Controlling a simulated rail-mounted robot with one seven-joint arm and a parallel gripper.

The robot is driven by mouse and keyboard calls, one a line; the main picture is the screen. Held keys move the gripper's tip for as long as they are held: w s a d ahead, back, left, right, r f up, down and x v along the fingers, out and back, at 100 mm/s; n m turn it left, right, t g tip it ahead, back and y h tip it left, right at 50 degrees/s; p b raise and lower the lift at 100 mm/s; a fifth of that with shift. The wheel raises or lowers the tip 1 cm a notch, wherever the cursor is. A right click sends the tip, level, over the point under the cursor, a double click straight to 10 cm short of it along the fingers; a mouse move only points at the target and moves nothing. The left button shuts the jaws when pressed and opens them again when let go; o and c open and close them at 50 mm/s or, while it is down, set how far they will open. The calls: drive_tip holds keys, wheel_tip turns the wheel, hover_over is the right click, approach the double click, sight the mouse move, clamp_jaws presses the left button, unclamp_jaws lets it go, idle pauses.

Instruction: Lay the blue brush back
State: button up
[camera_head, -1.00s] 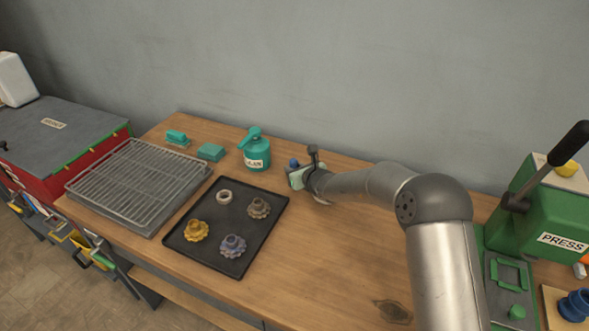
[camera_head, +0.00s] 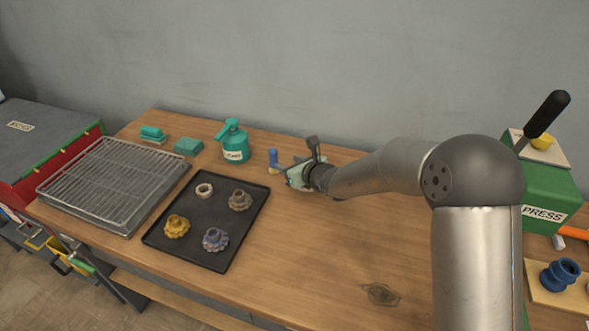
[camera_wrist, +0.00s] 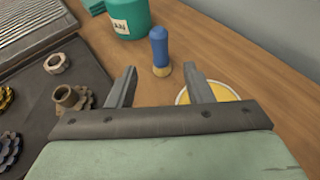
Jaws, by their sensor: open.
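The blue brush (camera_head: 273,158) stands upright on the wooden table, bristles down, to the right of the teal sprayer. In the wrist view the brush (camera_wrist: 160,50) shows its blue handle above a tan lower end. My gripper (camera_head: 287,172) is just to the right of the brush. In the wrist view my gripper (camera_wrist: 160,85) has its fingers apart and nothing between them; the brush is beyond the fingertips, apart from them. A yellow disc with a pale rim (camera_wrist: 222,92) lies on the table, partly hidden behind the right finger.
A dark tray (camera_head: 190,209) with several gear-like parts lies left of my gripper. Behind it are the teal sprayer (camera_head: 233,143) and a teal block (camera_head: 188,146). A wire rack (camera_head: 105,180) is at the far left, a green press (camera_head: 548,190) at the right. The middle table is clear.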

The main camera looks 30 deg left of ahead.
drive_tip(key=shift+v, duration=1.25)
drive_tip(key=s+d+r+n+g, duration=0.1)
drive_tip(key=s+d+r+n, duration=0.15)
drive_tip(key=d+n, duration=0.2)
drive_tip(key=s+d+r+n+g+h, duration=0.1)
drive_tip(key=d+r+n, duration=0.25)
drive_tip(key=d, duration=0.25)
drive_tip(key=s+d+r+n+g, duration=0.1)
drive_tip(key=s+d+r+n, duration=0.1)
drive_tip(key=d+n, duration=0.3)
drive_tip(key=s+d+f+n+h, duration=0.1)
drive_tip(key=s+d+n+h, duration=0.2)
drive_tip(key=s+d, duration=0.3)
drive_tip(key=s+d+f+n+g+h, duration=0.1)
drive_tip(key=s+d+n+h, duration=0.2)
drive_tip(key=d, duration=1.4)
drive_tip(key=s+d+f+n+h, duration=0.1)
drive_tip(key=s+d+n+h, duration=0.2)
drive_tip(key=s+d, duration=0.6)
drive_tip(key=d+h, duration=0.2)
drive_tip(key=d, duration=0.1)
drive_tip(key=shift+s+n+g, duration=0.3)
drive_tip(key=shift+n, duration=0.1)
drive_tip(key=shift+d, duration=0.1)
